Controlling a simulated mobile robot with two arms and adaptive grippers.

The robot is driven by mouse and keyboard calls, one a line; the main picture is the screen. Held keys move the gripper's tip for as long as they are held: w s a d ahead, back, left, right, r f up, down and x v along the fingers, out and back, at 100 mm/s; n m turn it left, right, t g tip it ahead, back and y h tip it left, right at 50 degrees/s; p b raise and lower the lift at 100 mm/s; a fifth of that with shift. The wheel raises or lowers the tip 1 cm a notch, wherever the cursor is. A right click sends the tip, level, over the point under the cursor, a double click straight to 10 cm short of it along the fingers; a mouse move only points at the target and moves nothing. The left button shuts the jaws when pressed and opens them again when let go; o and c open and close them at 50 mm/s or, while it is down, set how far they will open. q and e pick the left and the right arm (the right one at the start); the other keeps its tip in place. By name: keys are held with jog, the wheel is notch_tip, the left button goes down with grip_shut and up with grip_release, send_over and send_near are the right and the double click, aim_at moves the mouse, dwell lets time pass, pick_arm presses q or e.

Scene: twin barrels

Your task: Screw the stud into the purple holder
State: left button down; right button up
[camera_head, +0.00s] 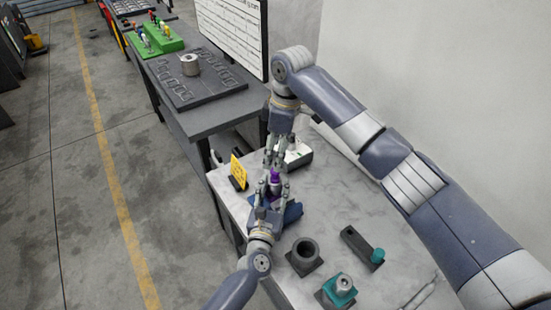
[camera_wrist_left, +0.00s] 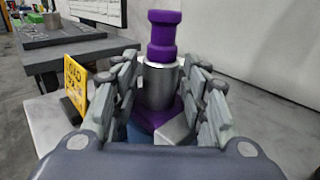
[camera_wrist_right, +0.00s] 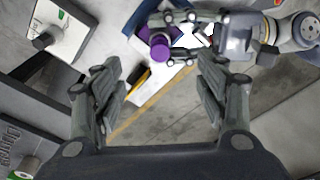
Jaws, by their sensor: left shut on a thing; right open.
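A purple spool-shaped piece (camera_wrist_left: 163,35), apparently the stud, stands upright on a silver cylinder (camera_wrist_left: 159,86). A purple base, apparently the holder (camera_wrist_left: 157,115), shows below the cylinder. My left gripper (camera_head: 271,187) is shut around the silver cylinder, a finger on each side. The purple piece shows small between the grippers in the head view (camera_head: 275,175), and its round top faces the right wrist view (camera_wrist_right: 159,47). My right gripper (camera_head: 276,160) points down just above it, open and empty. I cannot tell how deep the purple piece sits in the cylinder.
A dark blue block (camera_head: 292,212) lies beside the left gripper. A yellow sign (camera_head: 238,170) and a white box (camera_head: 298,153) stand nearby. A black round socket (camera_head: 305,253), a teal fixture (camera_head: 340,288) and a dark block with teal knob (camera_head: 361,246) occupy the marble tabletop's near part.

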notch_tip(320, 180, up, 8)
jog(key=shift+d, duration=0.45)
jog(key=shift+s+f, duration=0.1)
pick_arm(q)
jog(key=c, duration=0.9)
grip_release()
jog(key=shift+o, duration=0.2)
jog(key=shift+s, duration=0.1)
jog(key=s+a, duration=0.2)
jog(key=s, duration=0.9)
jog(key=shift+s+a, duration=0.15)
jog(key=shift+s, duration=0.15)
